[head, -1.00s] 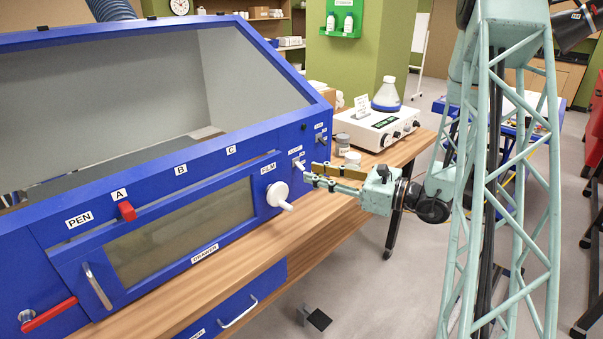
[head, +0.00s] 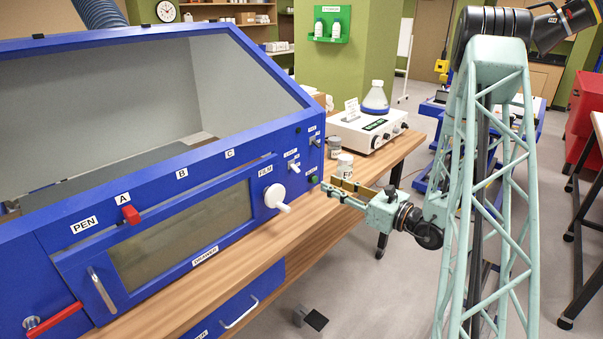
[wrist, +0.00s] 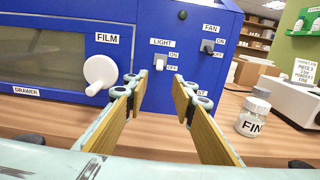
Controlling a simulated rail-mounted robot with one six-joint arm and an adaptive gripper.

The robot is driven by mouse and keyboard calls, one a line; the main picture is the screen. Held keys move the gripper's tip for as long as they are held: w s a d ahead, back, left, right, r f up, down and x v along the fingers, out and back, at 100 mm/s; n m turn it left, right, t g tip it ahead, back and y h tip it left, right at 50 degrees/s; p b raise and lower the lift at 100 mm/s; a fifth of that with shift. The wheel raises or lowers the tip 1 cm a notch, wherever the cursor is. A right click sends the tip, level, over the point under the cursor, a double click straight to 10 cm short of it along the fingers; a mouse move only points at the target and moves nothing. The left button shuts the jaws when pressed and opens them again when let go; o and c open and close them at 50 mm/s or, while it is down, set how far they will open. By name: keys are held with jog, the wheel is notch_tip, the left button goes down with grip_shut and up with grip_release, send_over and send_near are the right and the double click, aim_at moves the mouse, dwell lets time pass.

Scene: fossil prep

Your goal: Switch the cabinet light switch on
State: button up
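The cabinet light switch (wrist: 161,62) is a small white lever on the blue front panel, under a LIGHT label. In the wrist view its lever seems to point down, nearer the OFF mark than ON. In the head view the switch (head: 293,167) shows right of the white FILM knob. My gripper (wrist: 160,85) is open and empty, with a wide gap between its yellow-padded fingers. The switch appears in that gap, ahead of the fingertips. In the head view my gripper (head: 325,188) is right of the switch and slightly lower, with its fingers toward the panel.
The FILM knob (wrist: 100,72) is left of my fingers, and the dark FAN switch (wrist: 207,47) is up and right. A green button (head: 312,180) is close to my fingertips. A jar (wrist: 252,116) and a white instrument (head: 367,130) stand on the wooden bench at right.

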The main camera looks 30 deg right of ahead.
aim_at(298, 170)
jog(key=shift+w+a, duration=0.1)
jog(key=shift+w, duration=0.1)
jog(key=shift+b+x, duration=0.35)
jog(key=shift+x, duration=6.35)
jog(key=shift+c, duration=0.3)
grip_shut()
